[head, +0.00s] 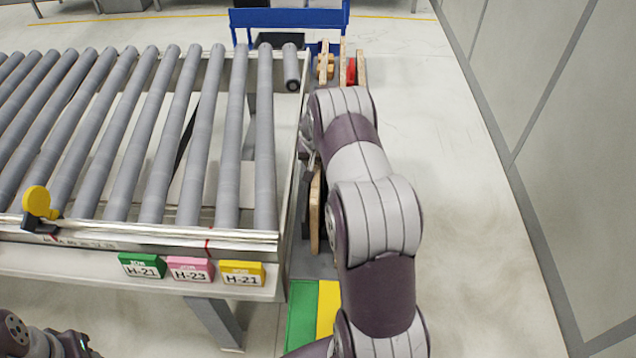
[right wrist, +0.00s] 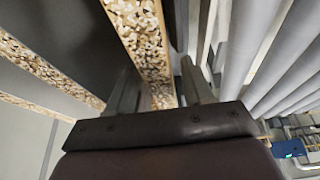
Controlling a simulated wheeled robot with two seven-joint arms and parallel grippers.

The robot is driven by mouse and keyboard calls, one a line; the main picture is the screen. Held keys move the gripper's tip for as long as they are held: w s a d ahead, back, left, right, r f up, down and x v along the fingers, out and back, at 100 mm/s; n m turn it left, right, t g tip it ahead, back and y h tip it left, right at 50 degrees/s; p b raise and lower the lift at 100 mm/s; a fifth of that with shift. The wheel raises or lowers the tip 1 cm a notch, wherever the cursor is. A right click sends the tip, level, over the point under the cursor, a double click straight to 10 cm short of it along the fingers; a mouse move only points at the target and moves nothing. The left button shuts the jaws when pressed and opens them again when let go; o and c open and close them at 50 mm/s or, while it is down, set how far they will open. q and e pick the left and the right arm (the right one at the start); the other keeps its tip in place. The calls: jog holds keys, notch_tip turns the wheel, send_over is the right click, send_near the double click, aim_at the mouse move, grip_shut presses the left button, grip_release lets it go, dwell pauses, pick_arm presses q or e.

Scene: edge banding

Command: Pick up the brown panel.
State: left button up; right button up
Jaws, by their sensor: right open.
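Several upright panels with speckled chipboard edges show in the right wrist view. One panel (right wrist: 145,42) has its edge running down between the two fingers of my right gripper (right wrist: 160,92). The fingers are open, one on each side of that edge, and I see no clear contact. In the head view a tan panel edge (head: 316,210) stands beside the conveyor, partly behind my right arm. My right gripper is mostly hidden there by the arm. I cannot tell from the dark, shaded faces which panel is the brown one. At the lower left only part of my left arm shows.
The roller conveyor (head: 205,135) fills the left, with H-21 and H-23 tags (head: 190,268) on its front rail. More panels (head: 324,62) and a blue frame (head: 285,18) stand at the back. The floor right of my arm is clear up to the grey wall (head: 560,120).

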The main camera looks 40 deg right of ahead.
jog(key=shift+a, duration=0.15)
jog(key=c, duration=0.3)
jog(key=shift+r, duration=0.1)
grip_shut()
dwell(0.7)
jog(key=shift+w+r, duration=0.1)
